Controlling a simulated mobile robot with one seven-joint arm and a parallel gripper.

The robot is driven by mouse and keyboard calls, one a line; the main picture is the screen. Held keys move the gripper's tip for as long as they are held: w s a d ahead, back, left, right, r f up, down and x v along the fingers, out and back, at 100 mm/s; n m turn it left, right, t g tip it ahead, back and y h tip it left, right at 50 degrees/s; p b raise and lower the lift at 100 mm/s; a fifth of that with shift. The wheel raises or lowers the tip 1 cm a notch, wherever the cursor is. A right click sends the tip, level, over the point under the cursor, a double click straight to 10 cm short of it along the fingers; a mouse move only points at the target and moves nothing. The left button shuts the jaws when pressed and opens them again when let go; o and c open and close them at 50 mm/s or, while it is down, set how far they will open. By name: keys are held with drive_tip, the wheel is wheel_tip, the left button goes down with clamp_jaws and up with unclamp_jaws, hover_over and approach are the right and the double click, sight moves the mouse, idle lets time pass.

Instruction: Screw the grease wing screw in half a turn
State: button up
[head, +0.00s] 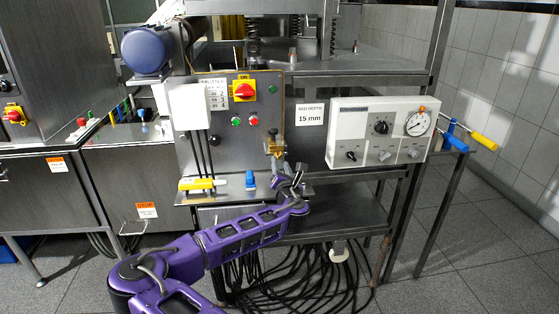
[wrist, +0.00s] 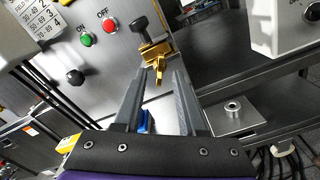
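The grease wing screw (wrist: 159,68) appears to be the small brass piece at the lower end of a brass fitting (wrist: 155,48) on the grey panel. A black knob (wrist: 142,26) sits at the fitting's upper end. In the head view the brass fitting (head: 272,144) is at the panel's lower right. My gripper (wrist: 160,76) is open, with one finger on each side of the line to the brass wing. I see no contact, and cannot tell how deep the wing lies between the tips. In the head view my gripper (head: 291,180) is just below the fitting.
A ledge under the panel holds a blue object (head: 250,180) and a yellow-and-white tool (head: 203,184). A metal plate with a round boss (wrist: 233,108) lies right of my gripper. A white control box (head: 380,131) is further right. Black cables (head: 300,275) hang below.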

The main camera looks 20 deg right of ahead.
sight(279, 159)
drive_tip(key=shift+x, duration=1.6)
clamp_jaws()
